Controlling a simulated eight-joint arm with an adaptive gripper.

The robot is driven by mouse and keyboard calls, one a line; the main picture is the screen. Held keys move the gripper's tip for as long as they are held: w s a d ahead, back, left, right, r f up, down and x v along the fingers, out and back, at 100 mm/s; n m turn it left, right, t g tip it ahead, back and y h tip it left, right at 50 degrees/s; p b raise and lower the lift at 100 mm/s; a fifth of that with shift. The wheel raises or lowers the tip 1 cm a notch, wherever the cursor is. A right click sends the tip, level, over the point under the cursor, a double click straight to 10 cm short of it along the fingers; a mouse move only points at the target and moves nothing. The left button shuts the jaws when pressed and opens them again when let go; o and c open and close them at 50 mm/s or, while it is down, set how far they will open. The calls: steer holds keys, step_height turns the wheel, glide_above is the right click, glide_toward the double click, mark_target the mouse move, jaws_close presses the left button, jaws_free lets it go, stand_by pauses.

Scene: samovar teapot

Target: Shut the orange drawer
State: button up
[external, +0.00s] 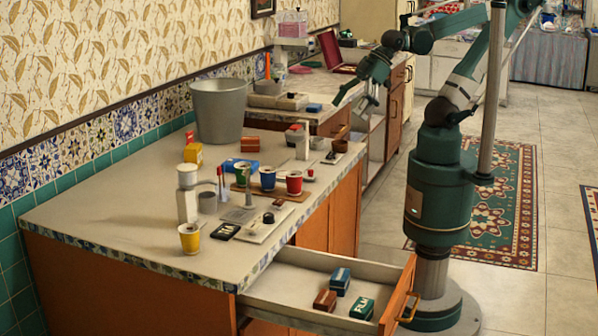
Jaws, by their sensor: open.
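The orange drawer (399,292) is pulled well out of the counter at the bottom of the external view. Its orange front faces right and has a brass-coloured handle (410,306). Inside lie a blue box (340,277), a red-brown box (325,299) and a dark green box (362,308) with white lettering. My gripper (355,104) is open and appears empty. It hangs in the upper middle of the view, far above and behind the drawer, apart from it. Whether it touches anything near the back counter cannot be told.
The counter (120,222) above the drawer carries coloured cups (267,178), small boxes, jars and a large grey bucket (218,108). A second counter with a red open case (335,52) stands behind. Tiled floor (515,295) right of the drawer is clear beyond my base.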

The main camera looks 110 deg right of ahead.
steer(key=shift+s+d+f+g, duration=0.15)
steer(key=shift+s+d+f, duration=0.15)
steer(key=shift+s+d, duration=0.2)
steer(key=shift+s+d+f+g, duration=0.15)
steer(key=shift+s+d+f, duration=0.2)
steer(key=shift+s, duration=0.25)
steer(key=shift+c, duration=0.7)
